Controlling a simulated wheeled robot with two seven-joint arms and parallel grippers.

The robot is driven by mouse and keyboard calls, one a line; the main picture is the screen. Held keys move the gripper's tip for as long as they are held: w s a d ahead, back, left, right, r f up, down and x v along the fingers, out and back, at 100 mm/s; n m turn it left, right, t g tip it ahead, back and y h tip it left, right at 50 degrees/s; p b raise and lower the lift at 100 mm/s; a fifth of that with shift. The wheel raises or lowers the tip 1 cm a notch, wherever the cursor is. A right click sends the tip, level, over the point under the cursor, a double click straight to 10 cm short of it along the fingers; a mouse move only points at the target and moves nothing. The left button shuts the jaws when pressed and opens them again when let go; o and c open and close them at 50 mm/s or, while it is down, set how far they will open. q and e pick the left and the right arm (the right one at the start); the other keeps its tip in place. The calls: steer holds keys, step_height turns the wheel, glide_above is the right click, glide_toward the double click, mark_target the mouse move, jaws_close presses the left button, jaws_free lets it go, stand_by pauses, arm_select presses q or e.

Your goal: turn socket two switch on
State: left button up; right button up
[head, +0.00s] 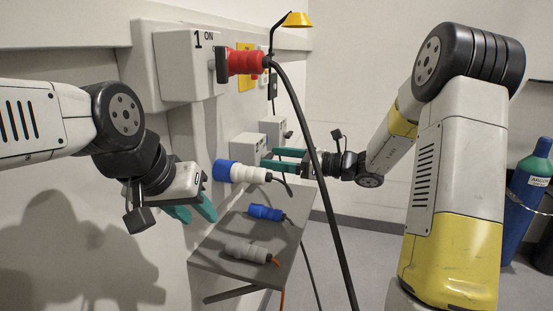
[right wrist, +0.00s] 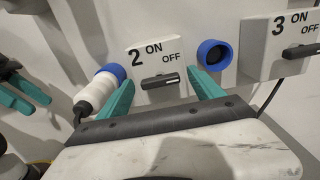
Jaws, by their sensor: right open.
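Socket two's switch (right wrist: 160,82) is a black bar on a pale box marked 2, ON and OFF (right wrist: 140,58). It lies nearly level in the right wrist view, its white-marked end to the right, below OFF. My right gripper (right wrist: 162,82) is open, its teal fingers to the left and right of the switch; I cannot tell whether they touch it. In the head view my right gripper (head: 284,160) is close to the box (head: 247,146), and the switch is hard to make out. My left gripper (head: 192,211) is empty with its fingers apart, lower left.
A blue-and-white plug (head: 242,173) sits left of box two. Box three (right wrist: 273,48) is to its right, with a blue socket (right wrist: 214,54) between. A red plug (head: 243,63) with a black cable hangs at box one. A shelf (head: 213,256) holds blue and grey connectors.

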steer(key=c, duration=1.4)
steer(key=n, duration=0.4)
steer(key=shift+n, duration=0.4)
steer(key=n, duration=0.4)
steer(key=shift+s, duration=0.1)
steer(key=n, duration=0.5)
steer(key=shift+f, duration=0.1)
steer(key=shift+f+n, duration=0.1)
steer(key=shift+n, duration=1.9)
